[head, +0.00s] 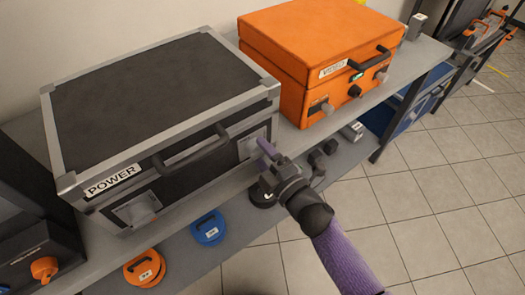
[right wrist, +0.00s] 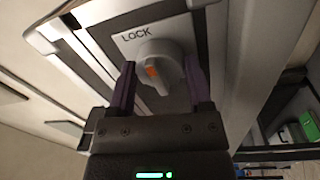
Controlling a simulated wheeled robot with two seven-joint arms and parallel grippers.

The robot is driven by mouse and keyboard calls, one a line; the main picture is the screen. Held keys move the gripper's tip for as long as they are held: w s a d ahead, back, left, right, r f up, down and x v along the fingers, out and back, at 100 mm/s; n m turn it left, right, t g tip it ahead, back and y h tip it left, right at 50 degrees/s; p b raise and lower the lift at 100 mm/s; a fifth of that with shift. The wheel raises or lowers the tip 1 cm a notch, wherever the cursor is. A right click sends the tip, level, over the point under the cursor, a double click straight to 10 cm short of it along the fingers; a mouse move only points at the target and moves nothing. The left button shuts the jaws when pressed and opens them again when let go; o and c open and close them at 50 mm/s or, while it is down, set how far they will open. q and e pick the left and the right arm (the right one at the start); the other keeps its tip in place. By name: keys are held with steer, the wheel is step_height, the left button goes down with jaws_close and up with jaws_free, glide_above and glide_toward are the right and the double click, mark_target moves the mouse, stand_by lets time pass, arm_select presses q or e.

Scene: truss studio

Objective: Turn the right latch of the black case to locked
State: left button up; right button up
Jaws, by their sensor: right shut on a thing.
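The black case (head: 140,85) with silver edges and a POWER label stands shut on the shelf at left. Its right latch (head: 252,142) is on the front face, partly behind my right gripper (head: 265,150). In the right wrist view the latch is a round grey knob (right wrist: 166,58) with an orange mark, on a light plate with the word LOCK at its upper left. The two purple fingers of my right gripper (right wrist: 160,78) stand on either side of the knob, shut on it. The left latch (head: 138,210) is clear. My left gripper is not in view.
An orange case (head: 315,55) with knobs stands right of the black case on the same shelf (head: 410,65). A blue disc (head: 207,228) and an orange disc (head: 145,268) lie on the lower shelf. The tiled floor (head: 430,190) at right is clear.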

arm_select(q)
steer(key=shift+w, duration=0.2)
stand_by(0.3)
arm_select(e)
steer(key=o, duration=1.3)
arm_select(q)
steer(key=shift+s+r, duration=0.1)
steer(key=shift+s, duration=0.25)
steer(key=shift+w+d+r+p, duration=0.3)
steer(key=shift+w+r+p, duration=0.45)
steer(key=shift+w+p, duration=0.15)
arm_select(e)
steer(key=v, duration=1)
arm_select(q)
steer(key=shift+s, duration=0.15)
arm_select(e)
steer(key=shift+f, duration=0.1)
